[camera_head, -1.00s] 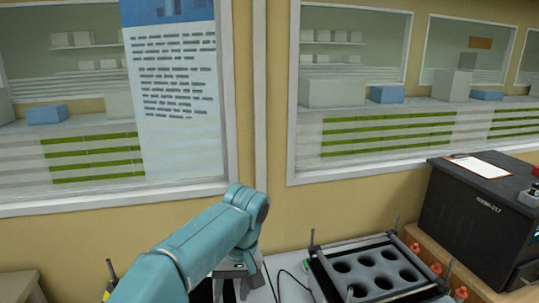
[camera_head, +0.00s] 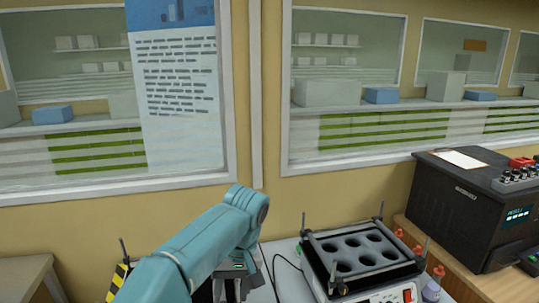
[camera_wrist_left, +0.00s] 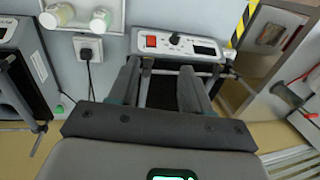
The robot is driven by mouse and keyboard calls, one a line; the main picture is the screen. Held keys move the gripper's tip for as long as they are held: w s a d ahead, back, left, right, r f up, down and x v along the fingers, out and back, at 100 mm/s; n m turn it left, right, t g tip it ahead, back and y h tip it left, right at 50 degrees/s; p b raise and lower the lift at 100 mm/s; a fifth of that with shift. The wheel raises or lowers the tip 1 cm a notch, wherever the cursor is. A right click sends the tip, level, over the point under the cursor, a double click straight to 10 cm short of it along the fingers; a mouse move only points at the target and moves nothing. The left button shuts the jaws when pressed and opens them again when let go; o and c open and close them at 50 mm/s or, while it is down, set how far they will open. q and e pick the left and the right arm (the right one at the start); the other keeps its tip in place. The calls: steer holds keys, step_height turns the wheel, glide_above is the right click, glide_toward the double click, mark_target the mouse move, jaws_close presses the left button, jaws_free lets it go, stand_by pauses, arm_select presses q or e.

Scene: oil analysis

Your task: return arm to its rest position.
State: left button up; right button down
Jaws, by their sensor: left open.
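My left arm, teal, reaches in from the bottom of the head view. Its gripper (camera_head: 232,286) points down beside the wall-side bench, left of the rack device, and is partly hidden by the arm's own wrist. In the left wrist view the two dark fingers of the gripper (camera_wrist_left: 158,88) are spread apart. Nothing is seen held between them. A device front with a red switch and a dial (camera_wrist_left: 180,43) lies beyond the fingertips; I cannot tell the distance to it. My right gripper is not in view.
A rack device with round holes and upright posts (camera_head: 362,252) stands right of the arm. Small orange-capped bottles (camera_head: 432,285) stand beside it. A black machine (camera_head: 465,212) sits further right, with a paper (camera_head: 460,159) on top. A wooden table (camera_head: 28,278) is at left.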

arm_select(q)
step_height(320, 180, down, 15)
steer(key=m+h, duration=0.2)
steer(key=s+f+h, duration=0.1)
steer(key=s+f, duration=0.4)
steer(key=f, duration=0.1)
steer(key=s+a+f+h, duration=0.1)
steer(key=s+f, duration=0.4)
steer(key=f, duration=0.1)
steer(key=s+f+h, duration=0.2)
steer(key=s+f, duration=0.3)
steer(key=f, duration=0.1)
steer(key=shift+a+f, duration=0.2)
steer(key=shift+a, duration=0.15)
steer(key=s+a+f+n, duration=0.1)
steer(key=s+a+f, duration=0.1)
steer(key=s, duration=0.9)
steer(key=shift+t, duration=0.4)
steer(key=shift+s, duration=0.1)
